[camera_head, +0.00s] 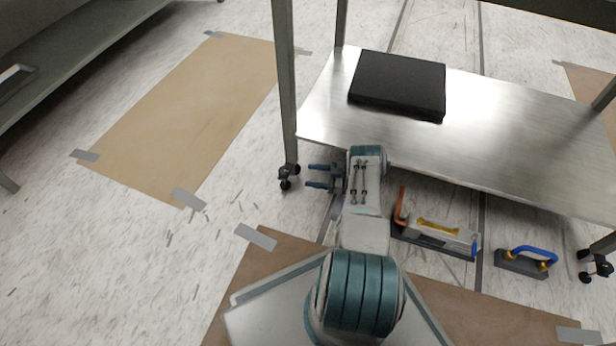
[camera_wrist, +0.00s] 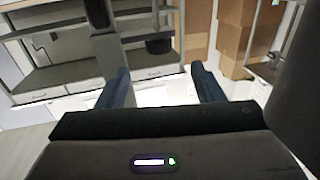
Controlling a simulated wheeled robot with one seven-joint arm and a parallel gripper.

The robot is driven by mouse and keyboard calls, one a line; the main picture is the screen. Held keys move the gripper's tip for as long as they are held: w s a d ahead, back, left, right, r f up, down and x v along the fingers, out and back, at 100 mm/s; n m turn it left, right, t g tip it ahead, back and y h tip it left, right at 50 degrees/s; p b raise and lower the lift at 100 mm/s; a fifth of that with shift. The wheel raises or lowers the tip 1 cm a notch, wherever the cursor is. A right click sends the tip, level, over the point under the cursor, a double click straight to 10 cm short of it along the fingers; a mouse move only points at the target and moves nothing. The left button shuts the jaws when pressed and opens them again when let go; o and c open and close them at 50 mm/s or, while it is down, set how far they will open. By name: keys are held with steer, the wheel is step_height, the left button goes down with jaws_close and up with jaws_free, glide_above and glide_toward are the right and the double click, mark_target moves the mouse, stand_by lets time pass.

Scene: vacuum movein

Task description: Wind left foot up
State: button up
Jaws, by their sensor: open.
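The left foot (camera_head: 287,177) is a small dark foot at the bottom of the table's near left leg (camera_head: 285,90) in the head view. My gripper (camera_head: 316,177) is low over the floor just right of the foot. Its two dark blue fingers point left at the foot, with a small gap between fingertips and foot. The gripper is open, and nothing shows between the fingers. In the wrist view my gripper (camera_wrist: 163,82) also shows with its fingers apart. A dark upright part at the top left there cannot be clearly identified.
The steel lower shelf (camera_head: 500,125) holds a black flat box (camera_head: 398,84). An orange-handled tool (camera_head: 435,232) and a blue-handled block (camera_head: 525,262) lie below its front edge. Taped brown paper (camera_head: 185,115) covers floor at left. Bare floor lies left of the foot.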

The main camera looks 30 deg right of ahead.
steer(key=shift+v, duration=1.35)
steer(key=shift+d, duration=0.1)
steer(key=shift+r, duration=0.1)
